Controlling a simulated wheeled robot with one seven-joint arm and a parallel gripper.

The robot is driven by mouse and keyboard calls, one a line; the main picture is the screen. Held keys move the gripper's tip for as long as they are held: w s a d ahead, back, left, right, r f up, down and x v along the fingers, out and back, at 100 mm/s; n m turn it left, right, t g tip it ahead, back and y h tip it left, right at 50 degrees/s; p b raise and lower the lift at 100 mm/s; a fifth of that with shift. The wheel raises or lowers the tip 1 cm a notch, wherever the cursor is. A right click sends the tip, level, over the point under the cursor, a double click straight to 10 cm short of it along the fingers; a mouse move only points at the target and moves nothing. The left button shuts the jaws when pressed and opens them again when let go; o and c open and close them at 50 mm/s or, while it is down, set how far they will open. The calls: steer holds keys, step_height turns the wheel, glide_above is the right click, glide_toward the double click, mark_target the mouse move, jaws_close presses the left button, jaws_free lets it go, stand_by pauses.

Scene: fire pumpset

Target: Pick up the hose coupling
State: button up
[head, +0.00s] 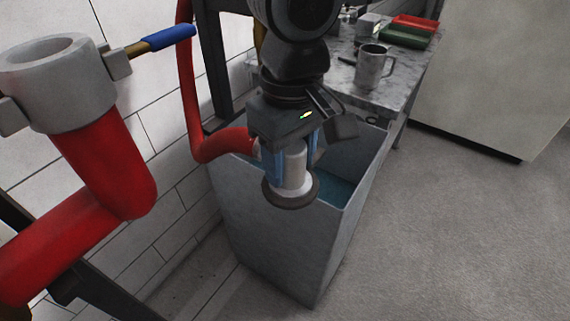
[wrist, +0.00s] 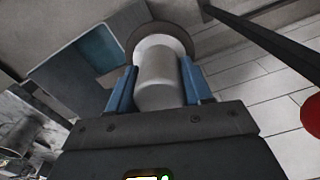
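The hose coupling (head: 294,171), a pale grey cylinder with a dark flange at its lower end, hangs below my gripper (head: 291,160). In the wrist view the coupling (wrist: 158,75) sits between the two blue fingers of my gripper (wrist: 160,86), which press against its sides. The flange lies beyond the fingertips. In the head view the coupling appears in front of the rim of the grey tank, held in the air. Its upper end is hidden by my gripper.
The open grey tank (head: 285,245) holds bluish water (head: 338,190). A red hose (head: 190,90) bends toward its left side. A large red pipe (head: 108,165) with a grey collar stands at left. Behind is a table (head: 400,62) with a metal mug (head: 373,66). Floor at right is clear.

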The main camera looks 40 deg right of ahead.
mark_target(296, 144)
jaws_close()
steer(key=shift+r, duration=0.1)
stand_by(0.3)
steer(key=shift+r, duration=0.6)
steer(key=r, duration=0.3)
steer(key=shift+s+d+r, duration=0.1)
steer(key=shift+s+d, duration=0.15)
steer(key=shift+d, duration=0.1)
steer(key=s+d+r+p, duration=0.7)
steer(key=d+r, duration=0.1)
steer(key=r, duration=0.4)
steer(key=shift+s+r, duration=0.15)
steer(key=shift+r, duration=0.1)
stand_by(0.3)
